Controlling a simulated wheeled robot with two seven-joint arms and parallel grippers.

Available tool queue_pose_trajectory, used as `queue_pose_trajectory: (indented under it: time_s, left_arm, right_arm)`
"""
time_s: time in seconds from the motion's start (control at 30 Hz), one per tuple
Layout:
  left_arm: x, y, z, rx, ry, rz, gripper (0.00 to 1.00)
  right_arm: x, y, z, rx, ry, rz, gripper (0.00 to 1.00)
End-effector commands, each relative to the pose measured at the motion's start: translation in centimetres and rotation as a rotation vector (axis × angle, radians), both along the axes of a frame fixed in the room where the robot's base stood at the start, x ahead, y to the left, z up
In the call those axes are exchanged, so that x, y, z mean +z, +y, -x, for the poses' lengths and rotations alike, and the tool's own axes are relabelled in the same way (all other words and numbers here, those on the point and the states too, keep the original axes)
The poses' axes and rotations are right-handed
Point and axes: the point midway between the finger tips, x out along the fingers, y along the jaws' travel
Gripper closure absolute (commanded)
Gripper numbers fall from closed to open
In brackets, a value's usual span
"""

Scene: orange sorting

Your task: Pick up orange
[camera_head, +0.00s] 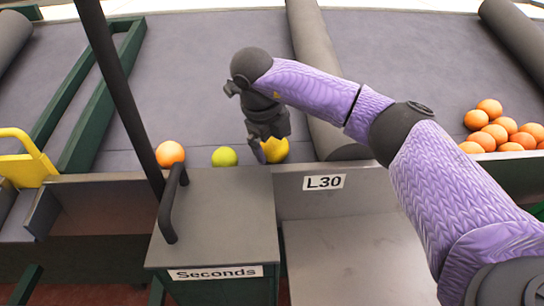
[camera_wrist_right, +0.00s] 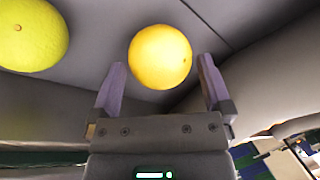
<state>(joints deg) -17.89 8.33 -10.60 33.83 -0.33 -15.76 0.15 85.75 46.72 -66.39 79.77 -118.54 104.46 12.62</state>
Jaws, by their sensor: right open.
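A yellow-orange fruit (camera_head: 276,149) lies on the grey surface near its front edge, partly hidden by my right gripper (camera_head: 266,150). In the right wrist view the same fruit (camera_wrist_right: 160,57) shows at and beyond the tips of my open right gripper (camera_wrist_right: 161,78), between the two fingers in the picture. I cannot tell whether a finger touches it. A yellow-green fruit (camera_head: 225,156) lies to the left and also shows in the right wrist view (camera_wrist_right: 31,32). An orange fruit (camera_head: 171,153) lies further left. My left gripper is not in view.
Several oranges (camera_head: 494,130) are piled at the right behind a grey ledge. A thick grey padded divider (camera_head: 326,75) stands just right of the gripper. A box marked "Seconds" (camera_head: 215,225) and a bin marked "L30" (camera_head: 340,205) are in front. A dark pole (camera_head: 118,85) rises at the left.

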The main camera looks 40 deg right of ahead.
Motion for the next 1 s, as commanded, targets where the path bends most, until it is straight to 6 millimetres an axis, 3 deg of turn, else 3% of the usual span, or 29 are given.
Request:
queue_pose_trajectory:
  time_s: [0.03, 0.07, 0.27, 0.63, 0.87, 1.0]
  left_arm:
    - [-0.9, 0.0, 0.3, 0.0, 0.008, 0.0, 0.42]
    - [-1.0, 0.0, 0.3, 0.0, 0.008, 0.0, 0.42]
    - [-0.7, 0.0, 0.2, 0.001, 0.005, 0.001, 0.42]
    - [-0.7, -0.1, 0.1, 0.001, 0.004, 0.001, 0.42]
    - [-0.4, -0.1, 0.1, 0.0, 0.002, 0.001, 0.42]
    - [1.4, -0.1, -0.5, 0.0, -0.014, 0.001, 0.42]
  right_arm:
    - [-1.6, -0.3, 0.0, -0.001, 0.006, 0.0, 0.0]
    - [-1.7, -0.4, -0.1, 0.0, 0.004, 0.001, 0.0]
    - [-1.3, -0.4, -0.1, 0.001, 0.0, 0.0, 0.02]
    - [-1.3, -0.4, -0.1, 0.001, 0.0, 0.0, 0.8]
    - [-0.8, -0.4, -0.1, 0.001, -0.002, 0.0, 0.8]
    - [3.0, -0.3, -0.1, -0.001, -0.009, -0.001, 0.8]
